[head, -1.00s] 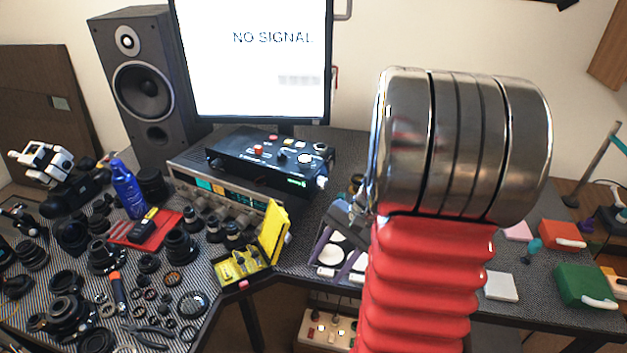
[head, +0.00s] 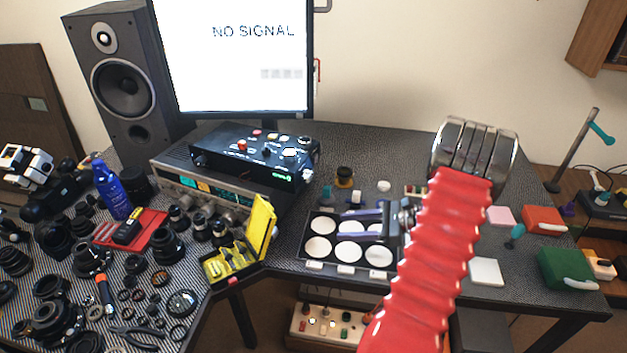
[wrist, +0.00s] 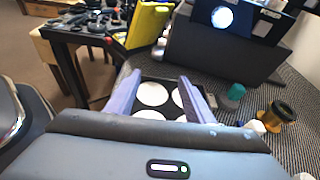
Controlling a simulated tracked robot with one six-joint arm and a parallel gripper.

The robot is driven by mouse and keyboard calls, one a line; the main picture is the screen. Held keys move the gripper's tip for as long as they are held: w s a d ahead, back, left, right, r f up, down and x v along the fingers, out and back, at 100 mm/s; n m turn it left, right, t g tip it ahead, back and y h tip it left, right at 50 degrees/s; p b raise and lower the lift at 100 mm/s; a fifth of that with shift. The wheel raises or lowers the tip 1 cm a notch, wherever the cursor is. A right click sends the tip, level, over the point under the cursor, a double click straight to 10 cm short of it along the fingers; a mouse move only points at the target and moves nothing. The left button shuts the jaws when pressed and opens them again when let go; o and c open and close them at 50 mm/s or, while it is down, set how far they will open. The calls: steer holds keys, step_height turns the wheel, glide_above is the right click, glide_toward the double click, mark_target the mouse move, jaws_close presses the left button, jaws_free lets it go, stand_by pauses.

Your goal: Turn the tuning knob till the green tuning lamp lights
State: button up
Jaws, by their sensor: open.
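A silver receiver (head: 172,180) stands under the monitor, with a lit teal and amber display and a row of front knobs, partly hidden by lenses. I cannot tell which is the tuning knob. A black box (head: 222,161) on it has several small top controls and a small green glow (head: 283,177) on its front; I cannot tell whether this is the tuning lamp. My gripper (head: 342,224) is open and empty, its two purple fingers over the tray, right of the receiver and apart from it. Both fingers show in the wrist view (wrist: 158,85).
A black tray (head: 309,258) with white discs lies below my fingers. A yellow open case (head: 262,228) stands left of it. An amber and black jar (head: 344,177) is behind. Lenses and tools crowd the left table. A white pad (head: 486,272) and green box (head: 566,268) lie right.

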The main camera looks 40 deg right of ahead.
mark_target(311, 178)
steer(key=w+d+r+m+t, duration=0.3)
steer(key=d+r+m+t, duration=0.1)
steer(key=d+r+t, duration=0.1)
step_height(311, 178, up, 2)
steer(key=shift+w+d+r+h, duration=0.1)
steer(key=shift+w+d+h, duration=0.3)
steer(key=shift+d, duration=0.2)
steer(key=x, duration=1.3)
steer(key=shift+w+a, duration=0.2)
steer(key=shift+w, duration=0.1)
steer(key=shift+c, duration=0.5)
steer(key=c, duration=0.9)
